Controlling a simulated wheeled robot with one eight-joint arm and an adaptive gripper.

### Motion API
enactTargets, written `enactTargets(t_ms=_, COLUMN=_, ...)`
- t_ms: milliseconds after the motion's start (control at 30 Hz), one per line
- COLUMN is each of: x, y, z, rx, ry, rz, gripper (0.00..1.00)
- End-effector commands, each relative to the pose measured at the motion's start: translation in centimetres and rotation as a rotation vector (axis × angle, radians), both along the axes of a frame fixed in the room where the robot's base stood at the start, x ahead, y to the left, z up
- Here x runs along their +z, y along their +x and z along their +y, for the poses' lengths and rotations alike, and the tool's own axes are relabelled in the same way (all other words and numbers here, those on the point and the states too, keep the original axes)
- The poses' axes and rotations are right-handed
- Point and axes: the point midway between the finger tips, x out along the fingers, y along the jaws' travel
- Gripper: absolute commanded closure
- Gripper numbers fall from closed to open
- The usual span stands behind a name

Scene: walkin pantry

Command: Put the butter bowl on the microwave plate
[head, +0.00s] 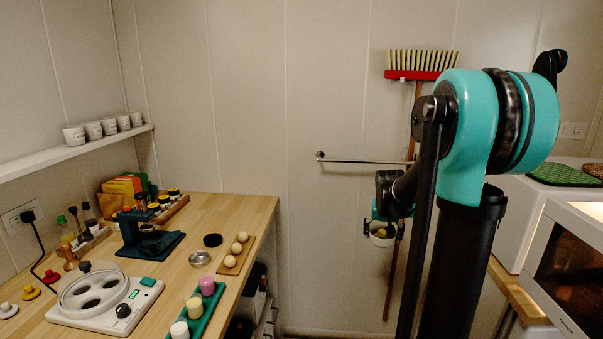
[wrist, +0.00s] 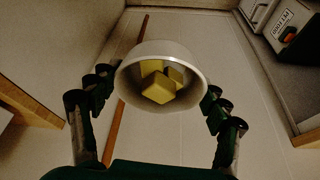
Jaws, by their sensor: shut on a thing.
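The butter bowl (wrist: 129,98) is a small white bowl with yellow butter cubes (wrist: 160,88) inside. My gripper (wrist: 160,98) has a finger on each side of the bowl and is shut on it in the wrist view. In the head view the bowl (head: 381,241) hangs in the air with my gripper (head: 383,228), in front of the wall and left of my arm. The microwave (head: 575,262) stands at the right edge of the head view, its dark window lit inside. Its plate is not clearly seen.
A wooden counter (head: 232,207) at left holds an egg cooker (head: 105,300), a tray of eggs (head: 236,258) and small jars. A red-headed broom (head: 424,75) and a wall rail (head: 360,160) are behind my arm. Open floor lies between the counters.

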Motion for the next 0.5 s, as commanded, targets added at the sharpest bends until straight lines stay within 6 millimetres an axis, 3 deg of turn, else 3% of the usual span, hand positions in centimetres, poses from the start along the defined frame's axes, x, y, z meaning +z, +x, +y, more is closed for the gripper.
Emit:
enactTargets(t_ms=33, x=-1.8, y=0.8, z=1.3, rx=0.043, ry=0.0, rz=0.0, gripper=0.6)
enactTargets(t_ms=200, x=-6.4, y=2.6, z=4.6, rx=0.169, ry=0.0, rz=0.0, gripper=0.6)
enactTargets(t_ms=500, x=-11.0, y=4.3, z=7.8, rx=0.292, ry=-0.001, rz=0.0, gripper=0.6)
